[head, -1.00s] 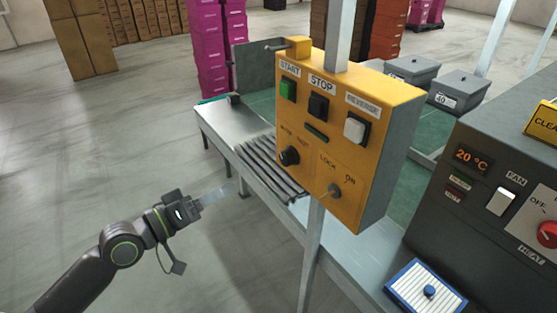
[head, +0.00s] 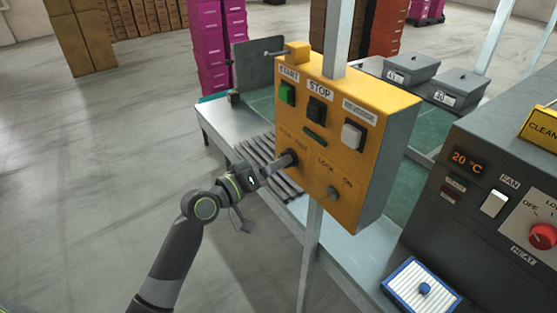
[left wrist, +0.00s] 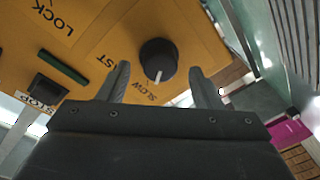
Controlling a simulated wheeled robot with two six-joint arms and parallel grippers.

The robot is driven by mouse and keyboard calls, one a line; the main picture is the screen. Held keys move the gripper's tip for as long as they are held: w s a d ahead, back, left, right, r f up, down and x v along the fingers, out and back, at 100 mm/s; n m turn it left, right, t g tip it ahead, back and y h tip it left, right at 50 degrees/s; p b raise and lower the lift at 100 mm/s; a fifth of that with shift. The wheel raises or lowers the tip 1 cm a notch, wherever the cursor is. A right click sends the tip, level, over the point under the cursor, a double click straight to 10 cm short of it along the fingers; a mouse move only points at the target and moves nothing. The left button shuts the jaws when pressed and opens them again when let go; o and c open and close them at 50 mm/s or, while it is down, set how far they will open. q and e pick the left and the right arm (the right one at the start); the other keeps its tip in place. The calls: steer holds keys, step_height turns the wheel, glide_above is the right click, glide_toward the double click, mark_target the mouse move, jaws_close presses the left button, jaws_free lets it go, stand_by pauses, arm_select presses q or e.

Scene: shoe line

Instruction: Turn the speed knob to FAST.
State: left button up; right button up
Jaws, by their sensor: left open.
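The speed knob (head: 290,157) is a round black knob on the lower left of the yellow control box (head: 372,165). In the left wrist view the knob (left wrist: 158,56) carries a white pointer mark, which points toward the side with the SLOW lettering; the FAST lettering is partly hidden by a finger. My left gripper (head: 278,163) is at the knob in the head view. In the left wrist view its open fingers (left wrist: 162,85) stand on either side of the knob, with gaps visible. My right gripper is not in view.
The box also has a green START button (head: 287,92), a black STOP button (head: 316,109), a white button (head: 352,134) and a LOCK/ON key switch (head: 332,193). A conveyor with rollers (head: 262,165) lies behind. A dark heater panel (head: 480,185) stands at right.

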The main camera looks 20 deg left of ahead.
arm_select(q)
steer(key=shift+x, duration=0.8)
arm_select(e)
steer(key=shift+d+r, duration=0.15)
arm_select(q)
steer(key=shift+s, duration=0.1)
steer(key=shift+c, duration=0.5)
